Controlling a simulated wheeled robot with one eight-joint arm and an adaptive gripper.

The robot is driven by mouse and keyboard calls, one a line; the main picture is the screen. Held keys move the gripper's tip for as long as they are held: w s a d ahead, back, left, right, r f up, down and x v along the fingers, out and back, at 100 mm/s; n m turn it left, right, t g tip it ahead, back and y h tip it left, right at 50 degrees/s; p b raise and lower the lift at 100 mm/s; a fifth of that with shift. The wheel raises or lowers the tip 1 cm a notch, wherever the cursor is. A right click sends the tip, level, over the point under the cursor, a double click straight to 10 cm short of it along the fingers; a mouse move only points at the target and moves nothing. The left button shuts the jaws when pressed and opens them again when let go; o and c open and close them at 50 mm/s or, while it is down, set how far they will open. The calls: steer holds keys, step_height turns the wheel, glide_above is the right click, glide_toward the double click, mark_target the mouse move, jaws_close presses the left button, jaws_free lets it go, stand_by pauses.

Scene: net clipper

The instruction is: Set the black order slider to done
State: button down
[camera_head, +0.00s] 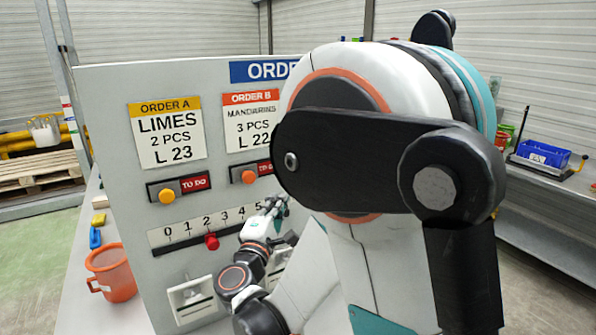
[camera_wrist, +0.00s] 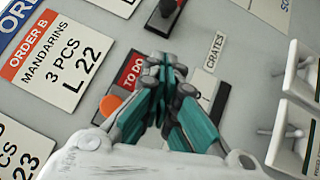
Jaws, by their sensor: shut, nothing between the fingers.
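My gripper (camera_wrist: 163,78) is shut and empty in front of the panel, its teal fingers together. In the head view the gripper (camera_head: 277,205) shows small, partly behind my own arm. At the top edge of the wrist view is a black and red slider piece (camera_wrist: 164,18), partly cut off; its label is out of view. Order B's orange knob (camera_wrist: 110,104) sits beside its red TO DO tag (camera_wrist: 132,69), left of the fingers. In the head view my arm hides the right part of the panel, and no black order slider shows there.
Order A's yellow slider knob (camera_head: 167,196) and a red knob (camera_head: 211,241) on a number scale stick out from the panel (camera_head: 105,110). White levers (camera_wrist: 287,131) project at the right of the wrist view. An orange bucket (camera_head: 110,272) stands left of the panel.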

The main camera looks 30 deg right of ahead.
steer(key=s+d+x, duration=0.2)
steer(key=x, duration=1.1)
steer(key=shift+r, duration=0.2)
steer(key=d, duration=0.7)
steer(key=shift+w+d+b, duration=0.2)
steer(key=shift+b, duration=0.25)
